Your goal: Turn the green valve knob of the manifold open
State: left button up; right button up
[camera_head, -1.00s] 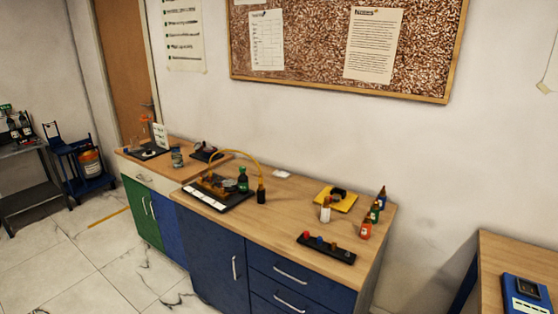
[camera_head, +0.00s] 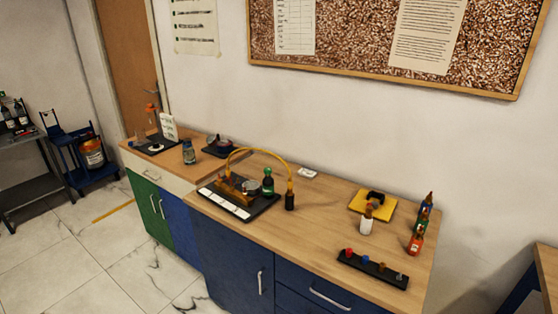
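The manifold rig is a black base plate (camera_head: 256,212) with white labels along its front edge, on the wooden counter. A brass-coloured manifold body (camera_head: 232,188) stands on it with a round gauge (camera_head: 250,185). A yellow hose (camera_head: 254,149) arches over it to a dark cylindrical end piece (camera_head: 290,198) standing at the right. Neither of my grippers is in view.
Right of the rig are a yellow tray (camera_head: 384,212) with a black item, a white bottle (camera_head: 366,222), several coloured bottles (camera_head: 416,238) and a black strip with coloured knobs (camera_head: 373,268). A blue cart (camera_head: 88,160) stands far left. The counter's middle is clear.

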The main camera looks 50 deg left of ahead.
aim_at(267, 170)
jog(key=j+z, duration=0.3)
jog(key=j, duration=1.85)
jog(key=i+z, duration=0.05)
